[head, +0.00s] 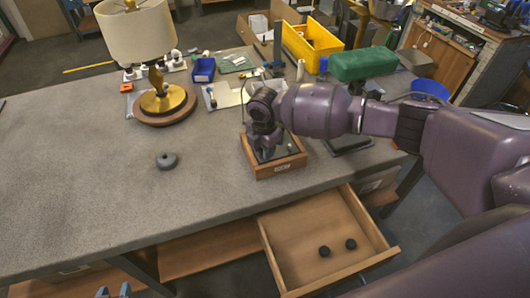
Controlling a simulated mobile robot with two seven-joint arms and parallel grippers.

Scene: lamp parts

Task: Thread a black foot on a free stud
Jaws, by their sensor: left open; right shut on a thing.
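Two black feet lie in the open drawer, one at the left (324,251) and one at the right (351,244). My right gripper (264,148) is over a small wooden tray (283,170) on the table. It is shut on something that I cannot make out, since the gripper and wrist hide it. My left gripper (114,292) shows only its tips at the bottom edge; it is open and empty, well away from the feet. A round wooden lamp base (143,118) with a brass top (166,102) stands at the back left. No free stud can be made out.
A cream lampshade (137,35) stands behind the base. A dark grey disc (167,161) lies on the grey table (80,185). The drawer (300,262) sticks out below the front edge. A yellow bin (312,43) and blue bin (204,70) are behind. The table's left half is mostly clear.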

